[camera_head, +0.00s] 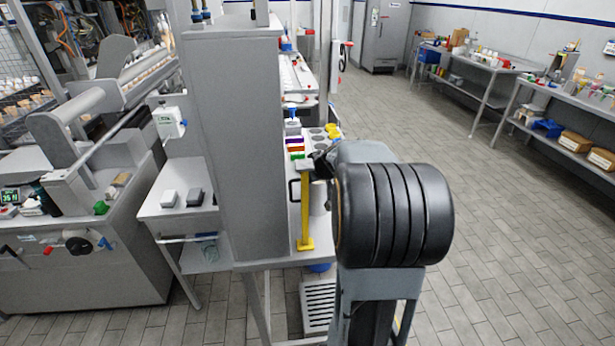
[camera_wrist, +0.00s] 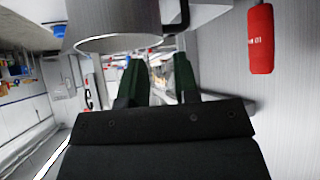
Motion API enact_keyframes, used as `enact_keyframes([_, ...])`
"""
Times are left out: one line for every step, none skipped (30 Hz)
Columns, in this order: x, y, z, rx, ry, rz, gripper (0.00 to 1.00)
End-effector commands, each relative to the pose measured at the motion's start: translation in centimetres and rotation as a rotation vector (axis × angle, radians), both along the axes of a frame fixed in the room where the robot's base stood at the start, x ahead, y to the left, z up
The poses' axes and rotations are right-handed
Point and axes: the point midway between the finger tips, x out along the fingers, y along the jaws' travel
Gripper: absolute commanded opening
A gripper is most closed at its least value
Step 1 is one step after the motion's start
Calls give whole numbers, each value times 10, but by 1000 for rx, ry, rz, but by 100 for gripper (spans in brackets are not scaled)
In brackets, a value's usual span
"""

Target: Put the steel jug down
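The steel jug shows at the top of the wrist view as a grey cylinder (camera_wrist: 110,22) with a pale curved edge and a black handle (camera_wrist: 184,14) on its right. Its upper part is cut off by the frame. My gripper (camera_wrist: 160,65) has two dark green fingers standing apart, with background visible between them. The jug is just beyond the fingertips, and I see no finger closed on its handle. In the head view a black handle (camera_head: 294,190) shows left of the yellow post; my arm hides my fingers and most of what is beside them.
A yellow post (camera_head: 305,218) stands at the front of the narrow worktop. A tall grey panel (camera_head: 238,140) borders it on the left. Coloured blocks (camera_head: 296,147) and round-holed fixtures sit behind. A red cylinder (camera_wrist: 260,38) is near the panel in the wrist view. Floor is clear right.

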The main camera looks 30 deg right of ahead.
Motion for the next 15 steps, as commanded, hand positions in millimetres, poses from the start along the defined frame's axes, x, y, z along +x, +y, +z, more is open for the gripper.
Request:
enact_keyframes([-6, 0, 5, -2, -3, -1, 28])
enact_keyframes([-9, 0, 8, -2, -2, -2, 28])
enact_keyframes([-12, 0, 11, -1, -2, -1, 28])
enact_keyframes([-15, 1, 13, -2, -2, 0, 28])
enact_keyframes([-17, 1, 15, -1, -1, -1, 30])
enact_keyframes([-19, 1, 18, -1, 0, -1, 33])
enact_keyframes([-21, 1, 21, 0, 1, 0, 33])
enact_keyframes([-22, 1, 24, 2, 3, 1, 33])
enact_keyframes([-22, 1, 28, 5, 6, 1, 33])
enact_keyframes([-23, 1, 29, 7, 9, 3, 33])
enact_keyframes([-23, 2, 30, 10, 11, 3, 33])
enact_keyframes([-23, 1, 31, 11, 14, 4, 33])
enact_keyframes([-23, 1, 30, 11, 17, 4, 33])
enact_keyframes([-23, 2, 29, 13, 20, 5, 33])
enact_keyframes([-23, 2, 28, 13, 23, 4, 33])
